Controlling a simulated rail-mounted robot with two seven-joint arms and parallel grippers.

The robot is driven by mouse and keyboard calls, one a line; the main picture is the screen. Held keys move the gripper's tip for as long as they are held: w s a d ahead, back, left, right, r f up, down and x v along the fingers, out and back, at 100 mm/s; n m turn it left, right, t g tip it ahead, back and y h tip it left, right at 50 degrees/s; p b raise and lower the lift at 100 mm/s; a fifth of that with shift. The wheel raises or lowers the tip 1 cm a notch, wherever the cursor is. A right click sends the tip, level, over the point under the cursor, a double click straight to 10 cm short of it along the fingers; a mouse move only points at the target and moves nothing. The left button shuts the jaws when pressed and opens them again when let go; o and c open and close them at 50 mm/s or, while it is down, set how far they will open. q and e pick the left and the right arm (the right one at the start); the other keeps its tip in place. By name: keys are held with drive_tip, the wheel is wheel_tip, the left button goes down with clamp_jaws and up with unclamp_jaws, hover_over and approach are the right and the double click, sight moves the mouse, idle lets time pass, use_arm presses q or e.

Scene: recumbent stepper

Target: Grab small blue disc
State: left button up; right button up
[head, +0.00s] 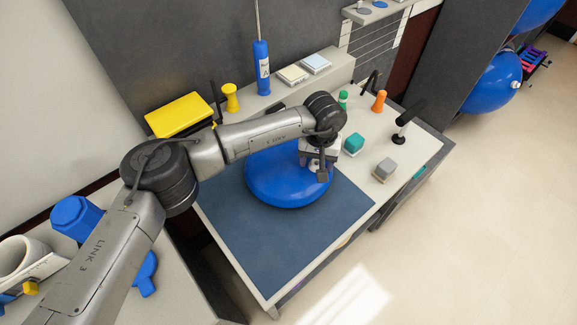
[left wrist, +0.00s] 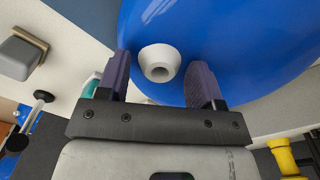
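A round, domed blue disc (head: 270,190) lies on the dark blue mat (head: 270,245) on the workbench. It also fills the upper part of the left wrist view (left wrist: 235,45), where a white round knob (left wrist: 160,62) with a hole stands out from it. My left gripper (head: 316,172) is over the disc's right part, partly hidden by its own wrist. In the left wrist view its two fingers (left wrist: 161,75) are apart, one on each side of the knob, with gaps visible. I cannot tell how deep the fingers reach. My right gripper is not in view.
A teal cube (head: 354,144), a grey cube (head: 384,169), an orange peg (head: 379,101) and black-handled tools stand right of the mat. Behind are a yellow box (head: 180,115), a yellow spool (head: 231,98) and a blue bottle (head: 262,68). The mat's front is clear.

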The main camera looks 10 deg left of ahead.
use_arm(q)
clamp_jaws()
idle(0.3)
idle(0.3)
